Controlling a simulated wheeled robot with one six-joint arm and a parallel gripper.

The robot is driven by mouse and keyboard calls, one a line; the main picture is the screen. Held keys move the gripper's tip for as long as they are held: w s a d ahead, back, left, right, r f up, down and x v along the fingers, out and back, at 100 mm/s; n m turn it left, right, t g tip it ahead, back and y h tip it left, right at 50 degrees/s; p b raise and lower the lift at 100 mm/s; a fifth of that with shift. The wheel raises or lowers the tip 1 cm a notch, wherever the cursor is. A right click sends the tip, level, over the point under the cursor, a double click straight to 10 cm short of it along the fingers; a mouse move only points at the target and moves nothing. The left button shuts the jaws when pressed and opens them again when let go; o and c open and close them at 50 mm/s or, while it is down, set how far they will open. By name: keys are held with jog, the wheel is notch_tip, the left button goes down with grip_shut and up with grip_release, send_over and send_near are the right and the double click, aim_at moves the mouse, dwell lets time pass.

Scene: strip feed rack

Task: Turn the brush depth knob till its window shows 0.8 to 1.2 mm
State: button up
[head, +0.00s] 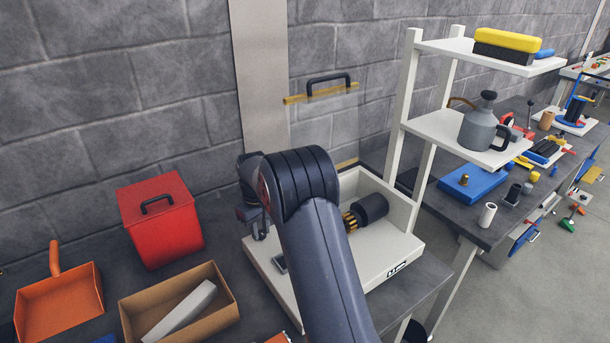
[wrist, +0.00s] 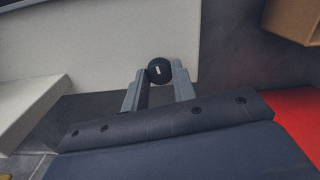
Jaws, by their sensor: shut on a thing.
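The brush depth knob (wrist: 159,71) is a small round black knob with a white mark on its face. It shows in the wrist view at the edge of the white machine. My gripper (wrist: 160,79) is shut on it, one grey finger at each side. In the head view the white machine (head: 420,246) stands on the bench, with a black cylinder and brass-coloured brush (head: 368,210) inside. My arm covers its left middle, and the knob is hidden there. A small dark-marked label (head: 397,270) shows on its front; I cannot read a depth value on it.
A red lidded bin (head: 160,222) stands left of the machine. A cardboard box (head: 180,300) with a pale bar and an orange dustpan (head: 60,300) lie nearer. A white shelf rack (head: 402,110) rises at the right. A clear guard with a black handle (head: 328,85) stands behind the machine.

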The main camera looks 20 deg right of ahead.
dwell(0.6)
jog(key=o, duration=0.6)
jog(key=shift+c, duration=0.2)
jog(key=shift+r+p, duration=2.2)
jog(key=shift+r, duration=0.85)
jog(key=shift+o, duration=0.4)
jog(key=shift+o, duration=1.2)
